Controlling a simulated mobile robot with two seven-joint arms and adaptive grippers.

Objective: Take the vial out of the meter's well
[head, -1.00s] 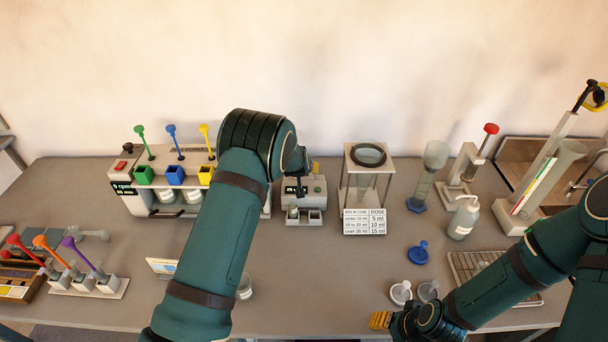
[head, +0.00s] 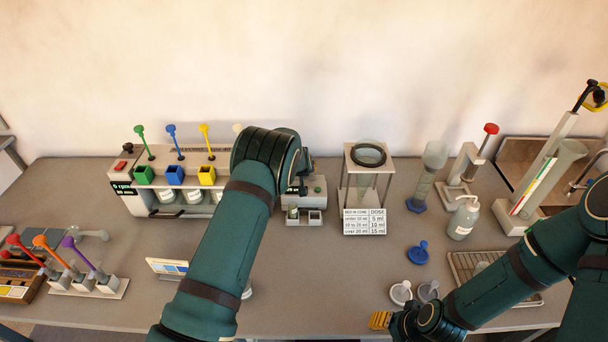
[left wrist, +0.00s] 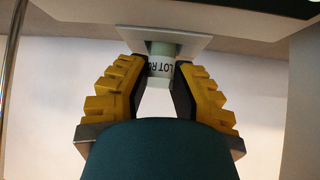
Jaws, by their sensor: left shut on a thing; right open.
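The meter (head: 317,187) is a small grey box near the middle of the bench, partly behind my left arm. At its front are two square openings, the left one with a small glass piece in it. In the left wrist view, my left gripper (left wrist: 159,78) has its yellow fingers shut on a small pale vial (left wrist: 161,66) with a "LOT" label. A white square plate (left wrist: 142,38) is close against the vial; I cannot tell whether the vial is clear of the well. The head view hides these fingertips. My right gripper (head: 380,320) is open at the front edge, apart from the meter.
A dispenser (head: 130,198) with coloured plungers stands left of the meter. A funnel stand (head: 368,165) and dose card (head: 364,222) stand close on its right. A blue stopper (head: 419,254) and a wash bottle (head: 463,219) are further right. The bench before the card is clear.

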